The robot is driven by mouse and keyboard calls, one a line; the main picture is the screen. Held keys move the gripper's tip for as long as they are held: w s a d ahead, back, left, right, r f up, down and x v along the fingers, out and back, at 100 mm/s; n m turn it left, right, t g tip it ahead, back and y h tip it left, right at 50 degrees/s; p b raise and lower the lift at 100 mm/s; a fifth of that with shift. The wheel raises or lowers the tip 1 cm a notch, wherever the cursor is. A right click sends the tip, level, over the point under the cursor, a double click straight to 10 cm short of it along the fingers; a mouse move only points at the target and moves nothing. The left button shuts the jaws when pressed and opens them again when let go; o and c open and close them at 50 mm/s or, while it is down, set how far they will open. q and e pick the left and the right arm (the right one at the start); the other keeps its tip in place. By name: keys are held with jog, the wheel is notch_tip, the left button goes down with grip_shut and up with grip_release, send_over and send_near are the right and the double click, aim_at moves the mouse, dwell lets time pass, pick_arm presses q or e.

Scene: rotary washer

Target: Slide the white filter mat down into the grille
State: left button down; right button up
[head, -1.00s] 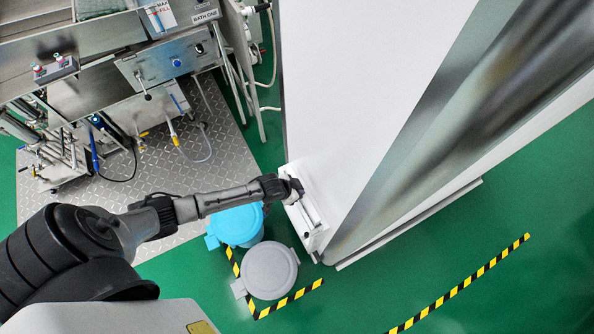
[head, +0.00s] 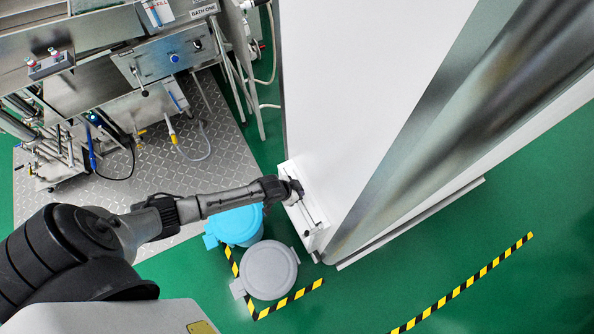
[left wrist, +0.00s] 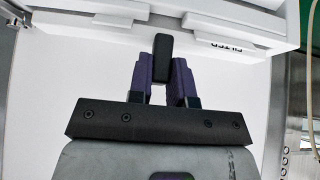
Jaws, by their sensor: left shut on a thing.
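The white grille housing (head: 312,240) sits low on the near corner of the big white machine. In the left wrist view the housing (left wrist: 260,38) runs across the top and carries the word FILTER. My left gripper (head: 294,190) is at the upper end of this housing. In the left wrist view its purple fingers (left wrist: 167,75) are shut on a dark upright tab (left wrist: 162,58) in front of the housing. A pale strip (left wrist: 120,8) shows at the housing behind the tab; I cannot tell whether it is the white filter mat. My right gripper is not in view.
A blue lidded bin (head: 238,224) and a grey lidded bin (head: 270,270) stand just left of the housing, below my left arm. A steel bath unit (head: 165,65) stands at upper left. Green floor (head: 430,270) is open at lower right.

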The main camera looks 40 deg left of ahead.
pick_arm(q)
jog(key=shift+f, duration=0.45)
jog(key=shift+f+b, duration=0.55)
dwell(0.7)
jog(key=c, duration=1)
grip_release()
jog(key=shift+o, duration=0.2)
jog(key=shift+s+r, duration=0.15)
jog(key=shift+r, duration=0.3)
jog(key=p+v, duration=0.3)
jog(key=v, duration=1)
